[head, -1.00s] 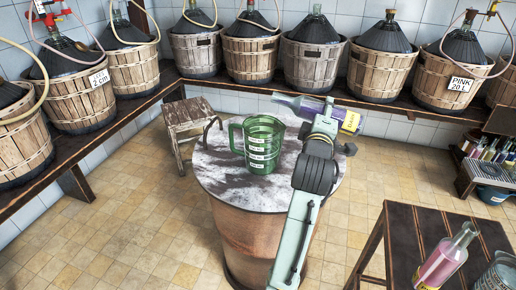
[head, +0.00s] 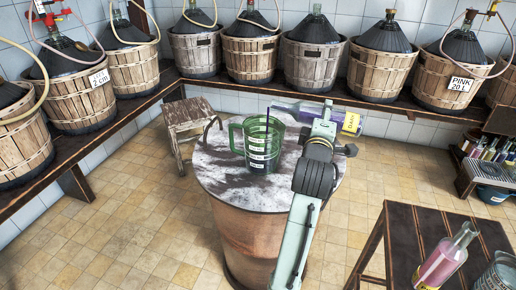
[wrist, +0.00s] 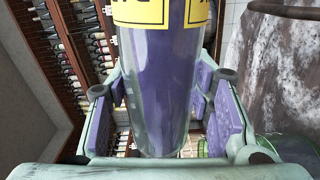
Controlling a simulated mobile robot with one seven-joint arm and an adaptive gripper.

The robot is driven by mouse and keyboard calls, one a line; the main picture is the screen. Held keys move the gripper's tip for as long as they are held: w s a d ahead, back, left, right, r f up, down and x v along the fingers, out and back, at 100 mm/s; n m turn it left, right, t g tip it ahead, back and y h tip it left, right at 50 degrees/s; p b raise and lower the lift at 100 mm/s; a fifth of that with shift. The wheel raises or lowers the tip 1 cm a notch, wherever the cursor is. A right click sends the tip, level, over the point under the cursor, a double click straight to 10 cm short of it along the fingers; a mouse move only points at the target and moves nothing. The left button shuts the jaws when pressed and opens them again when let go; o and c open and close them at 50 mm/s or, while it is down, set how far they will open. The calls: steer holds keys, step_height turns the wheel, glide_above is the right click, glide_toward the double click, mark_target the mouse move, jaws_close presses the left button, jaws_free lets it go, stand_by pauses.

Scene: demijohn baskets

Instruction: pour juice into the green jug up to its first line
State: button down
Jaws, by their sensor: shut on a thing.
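The green jug (head: 238,140) stands upright on the round table, with several white marks on its side. My gripper (head: 325,128) is shut on a glass bottle (head: 296,108) of purple liquid with a yellow label, right of the jug. The bottle lies nearly level, its neck pointing left over the jug's mouth. A thin dark stream falls from the neck into the jug. Dark liquid shows low in the jug; its exact level against the lines is hard to tell. In the wrist view the bottle (wrist: 155,85) sits between the finger pads.
The round table's top (head: 215,175) is otherwise clear. A wooden stool (head: 188,115) stands behind it. A dark table (head: 400,235) at front right bears a pink bottle (head: 440,262). Demijohns in baskets line the back and left shelves.

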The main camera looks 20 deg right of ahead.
steer(key=shift+r, duration=0.1)
stand_by(0.3)
steer(key=shift+a+n, duration=0.1)
steer(key=shift+n, duration=0.2)
steer(key=shift+f+n, duration=0.3)
steer(key=shift+f, duration=0.05)
stand_by(3.0)
steer(key=shift+r+p, duration=0.15)
steer(key=shift+p, duration=0.2)
stand_by(2.6)
steer(key=shift+r+p, duration=0.25)
steer(key=shift+p, duration=0.15)
steer(key=shift+m, duration=0.6)
